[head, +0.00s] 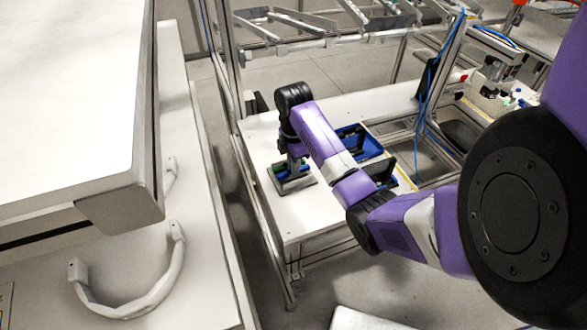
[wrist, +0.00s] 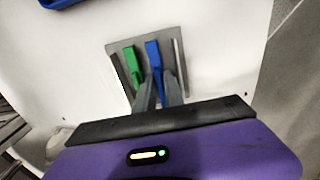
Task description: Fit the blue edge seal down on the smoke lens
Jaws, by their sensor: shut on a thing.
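My gripper (wrist: 158,84) is shut on the blue edge seal (wrist: 153,52), a narrow blue strip standing out beyond the fingertips. Both are over a flat grey square piece (wrist: 169,37) on the white table. It appears to be the smoke lens, though I cannot tell for sure. A green strip (wrist: 131,60) is on the same grey piece, just left of the blue one. The fingers hide the seal's lower part, so I cannot tell whether it touches the grey piece. In the head view my gripper (head: 293,163) points down over the grey piece (head: 305,182) near the table's left side.
Blue bins (head: 372,149) stand on the white table (head: 320,208) right of my arm, with a sunken basin (head: 425,157) beyond them. A metal rack frame (head: 330,38) runs along the back. Bare table lies in front of the grey piece.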

